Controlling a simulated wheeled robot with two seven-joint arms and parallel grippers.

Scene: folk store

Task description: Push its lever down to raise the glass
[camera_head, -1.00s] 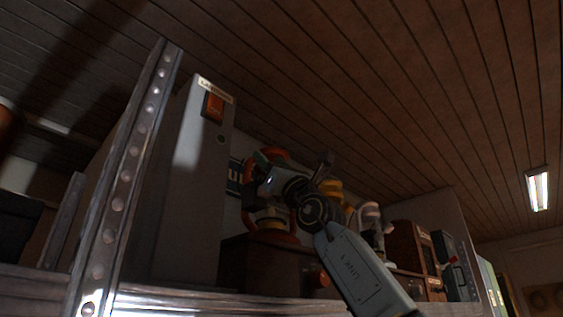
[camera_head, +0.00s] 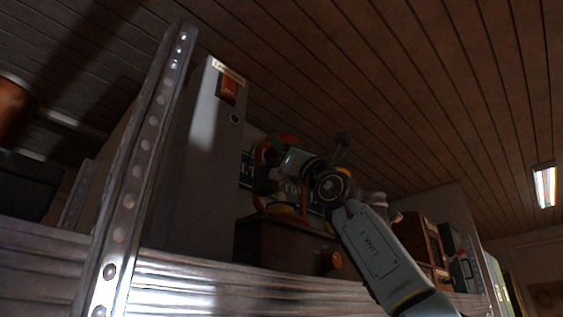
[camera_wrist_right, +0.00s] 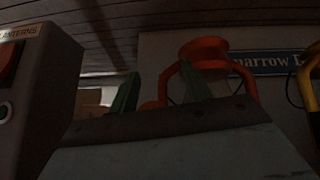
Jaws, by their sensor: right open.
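An orange-red lantern (camera_head: 287,139) stands on a dark wooden box (camera_head: 268,243) on the shelf, partly hidden behind my right gripper. In the right wrist view the lantern's orange top (camera_wrist_right: 205,48) and curved side tubes show ahead of the fingers; its lower part is hidden. I cannot make out its lever. My right gripper (camera_head: 264,172) is in front of the lantern in the head view. My left gripper is not in view.
A tall grey cabinet (camera_head: 213,150) with an orange switch and a "LANTERNS" label stands left. A perforated metal post (camera_head: 140,180) and the shelf's front edge (camera_head: 215,283) are nearer. A yellow lantern (camera_wrist_right: 305,85) is at the wrist view's right edge. Brown boxes (camera_head: 422,238) stand right.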

